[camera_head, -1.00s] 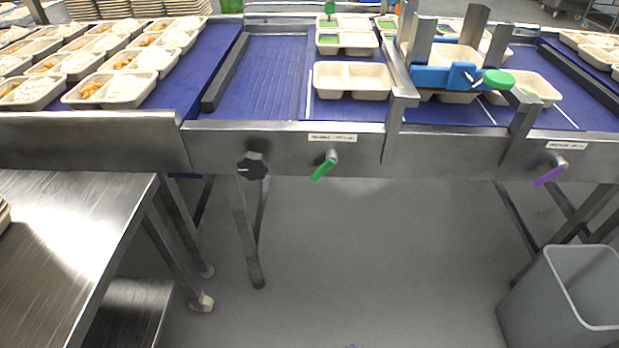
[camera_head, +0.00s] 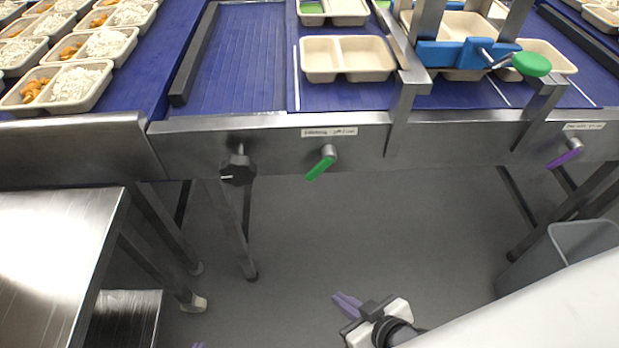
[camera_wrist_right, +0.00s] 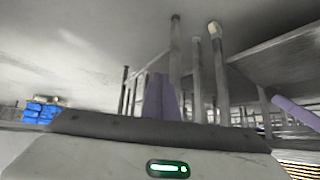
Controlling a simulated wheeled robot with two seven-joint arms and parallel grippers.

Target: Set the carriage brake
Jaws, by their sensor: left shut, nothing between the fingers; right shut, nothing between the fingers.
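A green lever (camera_head: 320,166) sits on the conveyor's front rail below a small label and slants down to the left. A purple lever (camera_head: 566,155) is further right on the rail, below another label. I cannot read clearly which one is the brake. The blue carriage block (camera_head: 465,54) with a green knob (camera_head: 531,64) stands over the belt. My right gripper (camera_head: 345,302), with purple fingers, is shut and empty, low in front of the rail and well below the green lever; its fingers show in the right wrist view (camera_wrist_right: 160,98).
A black knob (camera_head: 238,170) is left of the green lever. Trays (camera_head: 347,74) stand on the blue belt. A steel table (camera_head: 60,240) is at the lower left and a grey bin (camera_head: 575,240) at the lower right. Floor space under the rail is open between the legs.

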